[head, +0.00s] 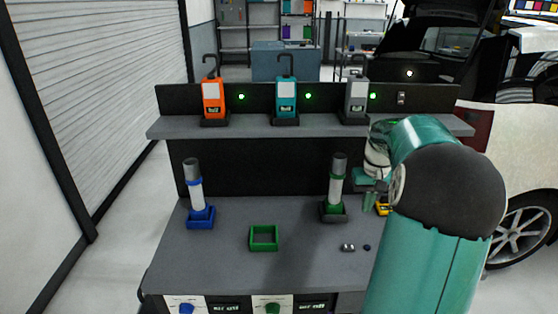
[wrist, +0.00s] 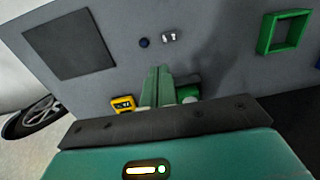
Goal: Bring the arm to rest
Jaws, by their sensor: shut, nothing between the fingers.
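My gripper (wrist: 157,88) shows in the wrist view with its green fingers together and nothing between them. It is above the grey bench top (wrist: 215,35). In the head view my teal arm rises at the right of the bench and hides part of its right side. The gripper (head: 369,202) is partly visible there, left of my arm, beside a yellow device (head: 383,207). The yellow device also shows in the wrist view (wrist: 123,104), left of the fingers.
A blue holder (head: 200,217) and a dark green holder (head: 333,212) each carry an upright cylinder. An empty green square tray (head: 264,238) sits between them. Orange (head: 213,98), teal (head: 286,98) and grey (head: 356,97) hooked devices stand on the shelf (head: 250,127). Small parts (head: 348,247) lie near the front.

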